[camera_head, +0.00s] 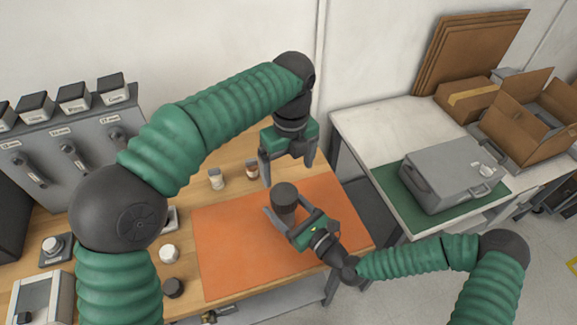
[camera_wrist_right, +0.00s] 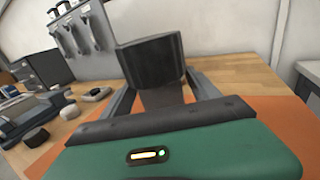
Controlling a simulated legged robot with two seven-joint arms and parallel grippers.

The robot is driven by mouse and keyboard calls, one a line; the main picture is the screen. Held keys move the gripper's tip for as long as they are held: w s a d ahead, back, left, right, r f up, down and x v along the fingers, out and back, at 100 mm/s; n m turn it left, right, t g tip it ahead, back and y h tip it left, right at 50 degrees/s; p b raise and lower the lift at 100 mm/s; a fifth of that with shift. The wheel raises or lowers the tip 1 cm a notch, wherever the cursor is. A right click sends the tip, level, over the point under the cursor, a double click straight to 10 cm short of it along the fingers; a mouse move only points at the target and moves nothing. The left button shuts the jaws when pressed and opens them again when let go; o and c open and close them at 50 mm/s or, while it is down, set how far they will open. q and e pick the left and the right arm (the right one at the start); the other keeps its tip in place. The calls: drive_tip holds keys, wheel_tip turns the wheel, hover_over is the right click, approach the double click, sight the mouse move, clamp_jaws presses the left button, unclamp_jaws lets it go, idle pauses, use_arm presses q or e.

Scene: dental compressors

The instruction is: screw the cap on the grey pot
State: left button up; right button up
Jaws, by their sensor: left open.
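The grey pot (camera_head: 286,214) stands on the orange mat, with a wider dark cap (camera_head: 284,193) on its top. In the right wrist view the cap (camera_wrist_right: 151,60) sits above the narrower pot body (camera_wrist_right: 167,97); whether its thread is engaged cannot be told. My right gripper (camera_head: 291,216) is low at the mat, its fingers on both sides of the pot; whether they touch it cannot be told. My left gripper (camera_head: 287,170) is open, empty and pointing down, above and behind the cap and apart from it.
Two small jars (camera_head: 216,179) stand behind the orange mat (camera_head: 235,245). A white knob-like piece (camera_head: 169,253) and a black one (camera_head: 172,288) lie left of it. A grey panel with handles (camera_head: 75,145) stands at the left. A grey case (camera_head: 450,172) is on the side table.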

drive_tip(key=shift+o, duration=0.3)
drive_tip(key=shift+s+d+f, duration=0.1)
drive_tip(key=shift+s+d, duration=0.15)
use_arm(q)
wheel_tip(320, 180, down, 2)
drive_tip(key=shift+b, duration=1)
use_arm(e)
drive_tip(key=v, duration=0.9)
drive_tip(key=shift+s+d+f, duration=0.1)
drive_tip(key=shift+d, duration=0.15)
use_arm(q)
wheel_tip(320, 180, up, 2)
drive_tip(key=shift+p, duration=1.05)
use_arm(e)
drive_tip(key=v, duration=0.6)
drive_tip(key=shift+s+d, duration=0.15)
drive_tip(key=shift+s, duration=0.15)
use_arm(q)
drive_tip(key=shift+s, duration=0.1)
use_arm(e)
drive_tip(key=shift+s, duration=0.1)
